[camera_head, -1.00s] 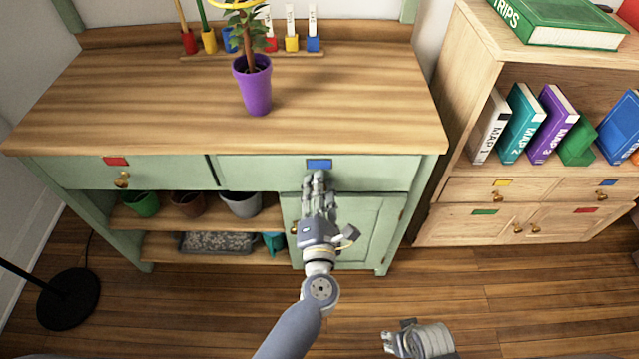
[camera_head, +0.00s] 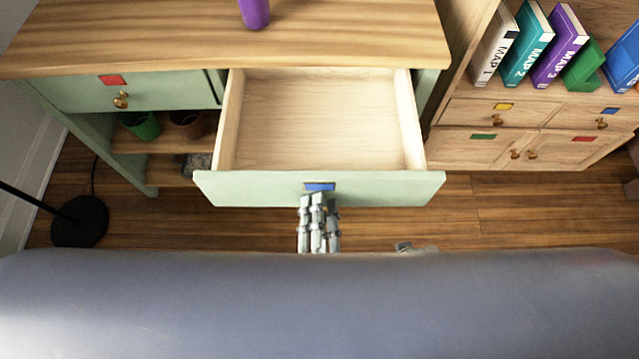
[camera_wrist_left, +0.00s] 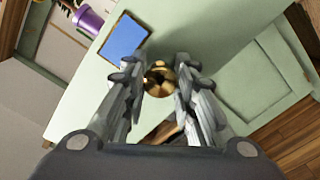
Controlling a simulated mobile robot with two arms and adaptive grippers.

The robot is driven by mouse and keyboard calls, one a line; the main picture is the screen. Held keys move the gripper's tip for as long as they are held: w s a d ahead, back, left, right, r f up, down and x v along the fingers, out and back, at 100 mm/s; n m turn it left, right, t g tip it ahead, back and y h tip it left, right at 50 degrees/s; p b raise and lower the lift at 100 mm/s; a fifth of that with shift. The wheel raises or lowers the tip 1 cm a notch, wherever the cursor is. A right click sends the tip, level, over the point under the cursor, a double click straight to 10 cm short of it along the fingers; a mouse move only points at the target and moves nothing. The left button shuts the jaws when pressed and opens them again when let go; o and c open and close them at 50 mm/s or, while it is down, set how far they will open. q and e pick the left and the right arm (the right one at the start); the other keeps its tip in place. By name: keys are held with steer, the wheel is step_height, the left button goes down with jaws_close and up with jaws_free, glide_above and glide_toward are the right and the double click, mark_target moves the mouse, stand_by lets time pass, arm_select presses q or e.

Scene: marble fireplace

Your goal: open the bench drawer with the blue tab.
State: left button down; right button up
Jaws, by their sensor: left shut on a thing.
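The bench drawer with the blue tab (camera_head: 320,187) stands pulled well out from the green bench. Its pale wooden inside (camera_head: 315,125) shows and is empty. My left gripper (camera_head: 318,205) is at the drawer front, just below the blue tab. In the left wrist view the fingers (camera_wrist_left: 160,85) close around a round brass knob (camera_wrist_left: 159,79), with the blue tab (camera_wrist_left: 124,38) up and to the left. In the head view the fingers hide the knob. A small part of my right gripper (camera_head: 405,247) shows at the lower right, mostly hidden by my own body.
The red-tabbed drawer (camera_head: 125,92) to the left is shut. A purple pot (camera_head: 254,12) stands on the bench top (camera_head: 330,35). A shelf unit with books (camera_head: 528,45) stands to the right. A black lamp base (camera_head: 79,221) is on the floor at left.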

arm_select(q)
steer(key=shift+s, duration=0.6)
arm_select(e)
steer(key=shift+s, duration=0.2)
arm_select(q)
steer(key=c, duration=1.3)
jaws_free()
arm_select(e)
steer(key=shift+d, duration=0.1)
arm_select(q)
steer(key=shift+s, duration=0.1)
arm_select(e)
steer(key=shift+s, duration=0.1)
